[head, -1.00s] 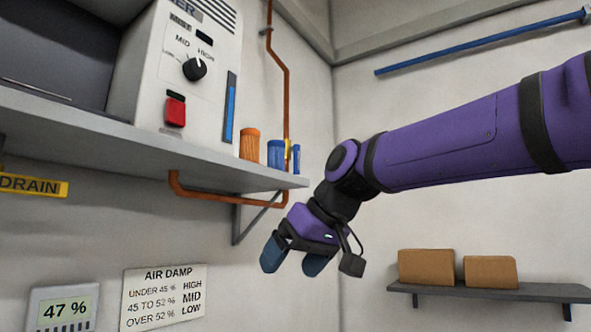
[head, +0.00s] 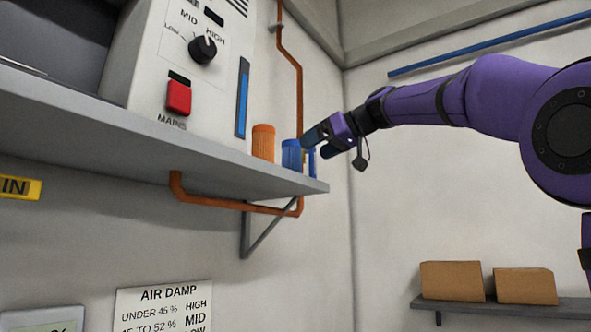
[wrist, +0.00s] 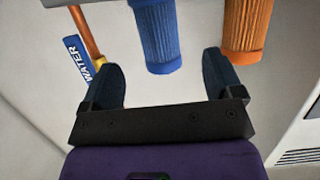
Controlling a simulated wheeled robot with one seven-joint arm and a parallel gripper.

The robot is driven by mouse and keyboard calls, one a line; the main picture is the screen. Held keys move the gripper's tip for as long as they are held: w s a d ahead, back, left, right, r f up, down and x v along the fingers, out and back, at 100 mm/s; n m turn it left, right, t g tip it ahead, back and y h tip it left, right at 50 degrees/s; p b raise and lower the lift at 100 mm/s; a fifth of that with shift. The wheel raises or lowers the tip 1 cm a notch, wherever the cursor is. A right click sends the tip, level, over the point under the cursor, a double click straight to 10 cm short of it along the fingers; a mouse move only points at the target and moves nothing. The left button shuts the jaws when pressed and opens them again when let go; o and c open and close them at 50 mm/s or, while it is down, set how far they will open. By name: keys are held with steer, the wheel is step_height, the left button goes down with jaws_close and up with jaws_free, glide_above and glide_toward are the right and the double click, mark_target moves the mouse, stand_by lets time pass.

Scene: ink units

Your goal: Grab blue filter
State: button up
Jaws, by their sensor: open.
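The blue filter (head: 291,155) is a ribbed upright cylinder near the right end of the grey shelf. It also shows in the wrist view (wrist: 155,35), ahead of and between my two fingers. My gripper (head: 313,145) is open and empty in the head view, just right of the blue filter and partly overlapping it. In the wrist view my gripper (wrist: 160,78) has its fingers well apart, with the filter's near end just beyond the fingertips. I cannot tell whether they touch.
An orange filter (head: 263,142) stands just left of the blue one; in the wrist view it is at the upper right (wrist: 246,25). A copper pipe (head: 299,85) and a blue WATER label (wrist: 77,60) are close by. The machine (head: 180,60) stands left on the shelf (head: 200,150).

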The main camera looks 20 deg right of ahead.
mark_target(301, 160)
steer(key=x, duration=0.3)
steer(key=shift+w+a+f, duration=0.15)
steer(key=shift+w, duration=0.1)
steer(key=shift+f+x, duration=0.15)
steer(key=shift+x, duration=1.2)
steer(key=shift+f+x, duration=0.2)
steer(key=shift+x, duration=1.1)
steer(key=shift+c, duration=0.3)
steer(key=c, duration=1)
